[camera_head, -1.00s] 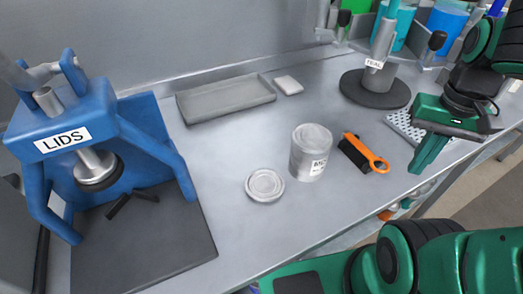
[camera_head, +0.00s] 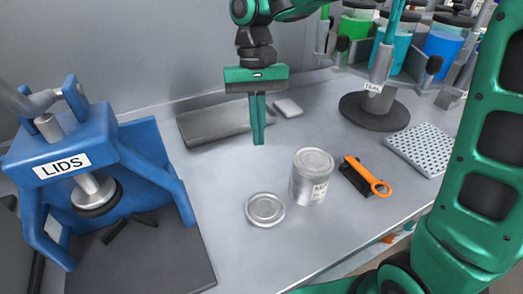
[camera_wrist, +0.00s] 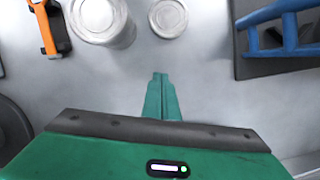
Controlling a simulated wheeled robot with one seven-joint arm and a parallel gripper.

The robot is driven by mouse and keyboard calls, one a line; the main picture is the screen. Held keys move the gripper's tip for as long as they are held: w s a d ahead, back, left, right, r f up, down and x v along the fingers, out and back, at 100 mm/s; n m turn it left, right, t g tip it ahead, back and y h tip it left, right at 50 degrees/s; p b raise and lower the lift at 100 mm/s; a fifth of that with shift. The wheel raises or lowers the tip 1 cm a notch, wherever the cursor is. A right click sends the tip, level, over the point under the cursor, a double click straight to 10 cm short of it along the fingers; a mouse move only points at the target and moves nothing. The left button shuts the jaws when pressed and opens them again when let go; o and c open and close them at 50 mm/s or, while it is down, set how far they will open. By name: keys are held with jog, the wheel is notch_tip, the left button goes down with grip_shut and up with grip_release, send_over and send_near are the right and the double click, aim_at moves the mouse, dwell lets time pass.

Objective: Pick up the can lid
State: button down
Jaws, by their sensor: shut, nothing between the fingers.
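The can lid (camera_head: 265,209) is a round grey metal disc lying flat on the bench, left of and in front of the can (camera_head: 311,177). It also shows in the wrist view (camera_wrist: 168,18) near the top edge, beside the can (camera_wrist: 101,20). My gripper (camera_head: 258,143) hangs fingers down above the bench, behind the lid and apart from it. Its green fingers are together with nothing between them; the wrist view shows the closed fingertips (camera_wrist: 160,76) pointing toward the lid.
A blue press marked LIDS (camera_head: 60,165) stands at the left on a dark base. A grey tray (camera_head: 212,124) lies behind my gripper. A round-based stand (camera_head: 375,111) is farther right. The bench around the lid is clear.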

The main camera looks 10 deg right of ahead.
aim_at(264, 191)
jog(key=x, duration=0.9)
jog(key=shift+s+f, duration=0.1)
jog(key=shift+s, duration=1.95)
